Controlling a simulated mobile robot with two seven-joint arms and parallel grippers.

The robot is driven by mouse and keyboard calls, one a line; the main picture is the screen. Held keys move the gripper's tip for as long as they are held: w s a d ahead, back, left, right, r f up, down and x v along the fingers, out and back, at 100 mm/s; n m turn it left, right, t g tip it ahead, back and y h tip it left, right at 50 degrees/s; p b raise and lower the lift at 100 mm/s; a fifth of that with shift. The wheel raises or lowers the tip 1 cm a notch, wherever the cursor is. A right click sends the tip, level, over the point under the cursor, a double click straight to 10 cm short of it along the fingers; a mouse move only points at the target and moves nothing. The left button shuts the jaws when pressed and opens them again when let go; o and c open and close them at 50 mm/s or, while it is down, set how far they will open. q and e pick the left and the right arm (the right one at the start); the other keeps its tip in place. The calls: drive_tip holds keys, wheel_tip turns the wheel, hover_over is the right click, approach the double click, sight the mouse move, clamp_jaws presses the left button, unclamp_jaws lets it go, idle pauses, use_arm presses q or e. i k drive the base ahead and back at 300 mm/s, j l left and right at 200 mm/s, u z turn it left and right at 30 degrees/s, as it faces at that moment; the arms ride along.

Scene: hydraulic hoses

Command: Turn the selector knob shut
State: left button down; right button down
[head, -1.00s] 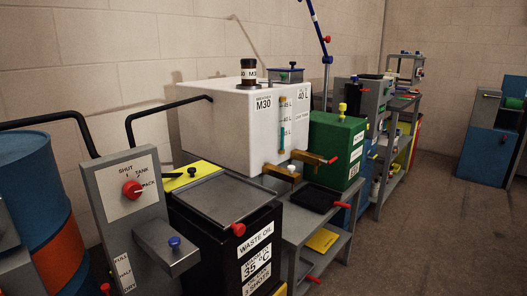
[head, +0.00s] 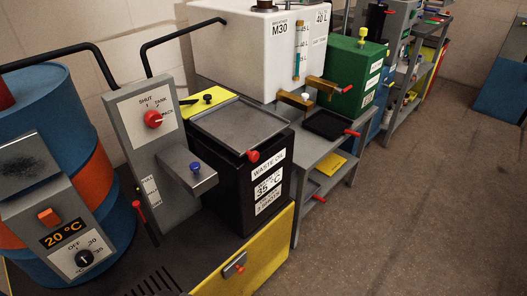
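The selector knob (head: 152,119) is a red round knob on the pale label plate of an upright grey panel (head: 126,106) in the head view, left of centre. The words SHUT, TANK and PACK stand around its top and right side. The knob is too small to tell surely which word it points to. Neither of my grippers shows in the head view, and nothing touches the knob.
A grey shelf with a blue knob (head: 195,167) juts from the panel. A black waste oil box (head: 235,178) stands right of it. A blue and orange drum (head: 47,103) and a 20 °C control box (head: 68,235) stand left. Brown floor (head: 400,220) is open at right.

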sight(153, 119)
drive_tip(key=u, duration=1.05)
